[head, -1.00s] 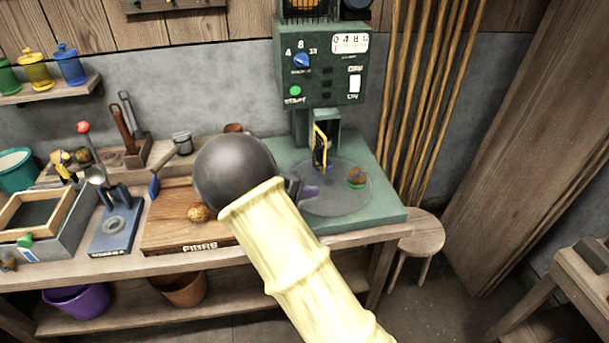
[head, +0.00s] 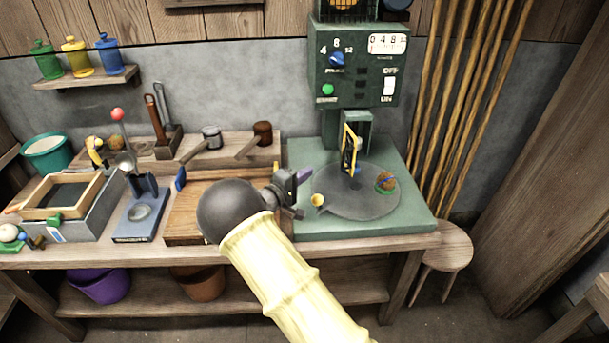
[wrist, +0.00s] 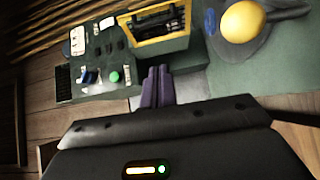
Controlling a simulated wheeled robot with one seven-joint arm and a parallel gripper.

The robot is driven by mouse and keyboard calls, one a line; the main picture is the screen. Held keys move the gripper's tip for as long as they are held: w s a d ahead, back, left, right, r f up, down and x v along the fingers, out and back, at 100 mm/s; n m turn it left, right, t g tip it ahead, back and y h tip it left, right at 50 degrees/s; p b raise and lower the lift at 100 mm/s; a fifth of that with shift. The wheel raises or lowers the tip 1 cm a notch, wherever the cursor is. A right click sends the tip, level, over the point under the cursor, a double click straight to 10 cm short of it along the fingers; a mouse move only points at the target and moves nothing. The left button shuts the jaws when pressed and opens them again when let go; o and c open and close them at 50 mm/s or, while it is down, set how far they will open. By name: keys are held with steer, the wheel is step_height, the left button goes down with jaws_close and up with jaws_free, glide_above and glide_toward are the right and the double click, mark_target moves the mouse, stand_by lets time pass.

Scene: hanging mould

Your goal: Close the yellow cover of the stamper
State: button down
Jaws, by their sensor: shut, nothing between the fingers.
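The stamper is a green machine (head: 345,85) with a control panel, a green base and a round grey turntable. A yellow-framed cover (head: 349,150) stands upright, seen almost edge-on, at the column above the turntable. In the wrist view the yellow frame (wrist: 160,40) shows at the top, just beyond my fingertips. My gripper (head: 303,178) is shut and empty, left of the cover and apart from it, near the turntable's left edge in the head view. Its purple fingers (wrist: 158,84) are together in the wrist view. My arm hides part of the bench.
On the turntable (head: 350,205) are a small yellow cup (head: 318,200) and a brown ball (head: 385,180) on the right. Left on the bench are a wooden board (head: 190,212), a blue press (head: 142,215) and a framed tray. Poles (head: 460,90) lean at the right.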

steer(key=w+d, duration=0.4)
steer(key=d, duration=0.5)
steer(key=shift+w+f+p, duration=0.15)
steer(key=shift+w+p, duration=0.25)
